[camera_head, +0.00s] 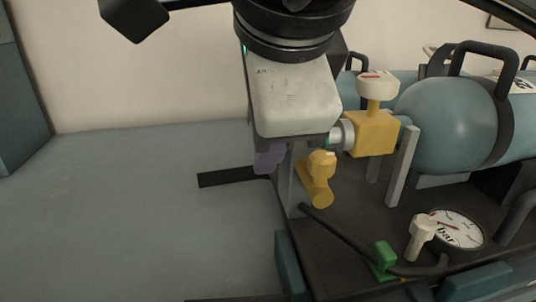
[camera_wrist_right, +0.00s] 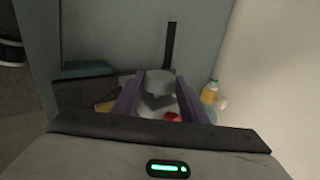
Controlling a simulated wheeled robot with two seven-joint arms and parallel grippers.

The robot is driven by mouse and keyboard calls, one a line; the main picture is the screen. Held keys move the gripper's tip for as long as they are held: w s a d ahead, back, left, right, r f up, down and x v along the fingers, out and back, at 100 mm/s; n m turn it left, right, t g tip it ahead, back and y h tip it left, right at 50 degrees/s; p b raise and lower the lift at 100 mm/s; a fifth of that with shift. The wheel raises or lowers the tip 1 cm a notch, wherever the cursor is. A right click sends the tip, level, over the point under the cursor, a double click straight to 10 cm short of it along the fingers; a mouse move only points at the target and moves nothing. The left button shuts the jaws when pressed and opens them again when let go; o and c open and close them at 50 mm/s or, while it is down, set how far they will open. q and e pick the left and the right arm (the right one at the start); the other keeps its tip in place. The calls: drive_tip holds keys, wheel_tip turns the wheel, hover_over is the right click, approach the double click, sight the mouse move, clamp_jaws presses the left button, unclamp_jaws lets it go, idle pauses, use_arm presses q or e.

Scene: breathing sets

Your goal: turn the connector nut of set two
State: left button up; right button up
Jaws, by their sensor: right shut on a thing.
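A blue-grey gas cylinder (camera_head: 450,120) lies on a dark set at the right of the head view. Its yellow valve block (camera_head: 372,134) carries a white knob (camera_head: 377,86) with a red mark. A grey connector nut (camera_head: 346,134) sits at the valve's left side, partly covered by my right gripper (camera_head: 296,148). In the right wrist view, the two purple fingers of my right gripper (camera_wrist_right: 158,92) stand on either side of a grey round part (camera_wrist_right: 160,83), which seems to be the nut. The exact finger contact is hidden in the head view. My left gripper is not in view.
A yellow fitting (camera_head: 319,180) sits below my right gripper, beside grey upright posts (camera_head: 403,165). A pressure gauge (camera_head: 456,229), a white knob (camera_head: 422,236) and a green clip (camera_head: 384,258) with a black hose are at the front. The grey tabletop (camera_head: 110,210) on the left is clear.

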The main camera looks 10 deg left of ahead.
drive_tip(key=shift+f, duration=0.1)
drive_tip(key=shift+t, duration=0.3)
drive_tip(key=o, duration=1)
drive_tip(key=shift+o, duration=0.2)
